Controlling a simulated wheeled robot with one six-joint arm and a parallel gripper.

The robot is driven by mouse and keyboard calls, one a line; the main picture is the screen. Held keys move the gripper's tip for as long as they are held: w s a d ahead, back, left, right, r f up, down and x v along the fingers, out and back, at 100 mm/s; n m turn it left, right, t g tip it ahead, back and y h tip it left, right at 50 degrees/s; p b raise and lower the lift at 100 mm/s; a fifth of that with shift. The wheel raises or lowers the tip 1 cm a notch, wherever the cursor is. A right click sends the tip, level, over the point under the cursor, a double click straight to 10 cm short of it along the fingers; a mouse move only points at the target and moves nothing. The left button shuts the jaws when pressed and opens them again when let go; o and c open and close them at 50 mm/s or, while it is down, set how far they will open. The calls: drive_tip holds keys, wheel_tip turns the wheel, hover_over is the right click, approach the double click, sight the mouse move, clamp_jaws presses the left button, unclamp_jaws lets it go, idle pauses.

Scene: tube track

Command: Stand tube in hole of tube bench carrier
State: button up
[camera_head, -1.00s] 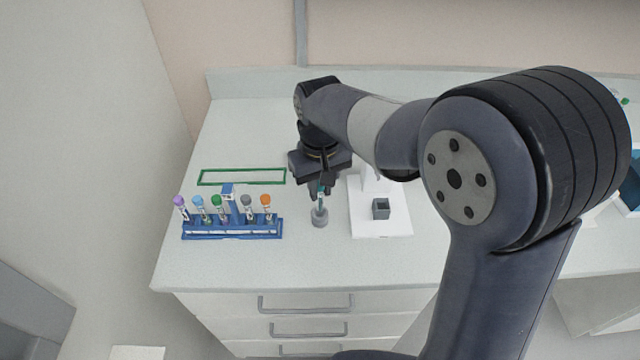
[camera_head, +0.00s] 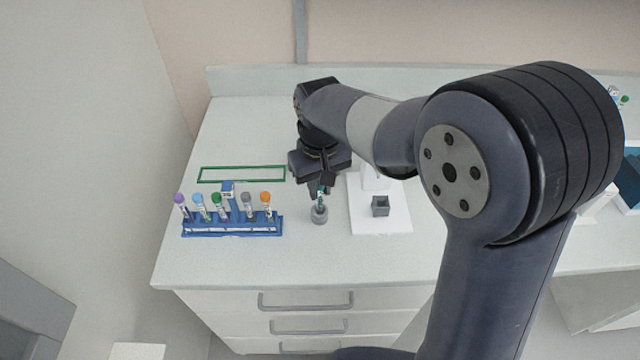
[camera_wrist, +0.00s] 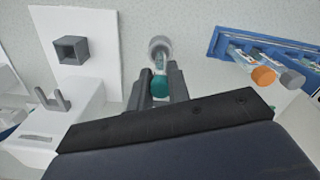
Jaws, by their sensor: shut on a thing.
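My gripper (camera_head: 321,190) points down over the bench and is shut on a tube with a teal cap (camera_wrist: 160,86). In the wrist view the cap sits between the two fingers. The small grey round carrier (camera_head: 319,215) stands on the bench directly below the gripper, and it also shows in the wrist view (camera_wrist: 159,44). The tube is upright and its lower end is at the carrier's hole. I cannot tell how deep it is in the hole, as the cap and fingers cover part of it.
A blue rack (camera_head: 232,230) with several capped tubes stands to the left. A green rectangular outline (camera_head: 242,174) lies behind it. A white stand (camera_head: 397,222) with a grey square holder (camera_head: 380,206) is close on the right. The bench in front is clear.

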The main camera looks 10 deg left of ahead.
drive_tip(key=shift+f, duration=0.25)
drive_tip(key=shift+f+b, duration=0.35)
drive_tip(key=shift+f, duration=0.25)
idle(0.3)
drive_tip(key=shift+f, duration=0.2)
drive_tip(key=o, duration=0.9)
wheel_tip(320, 180, up, 11)
drive_tip(key=shift+f+b, duration=0.1)
drive_tip(key=shift+b, duration=0.25)
idle(0.3)
idle(0.4)
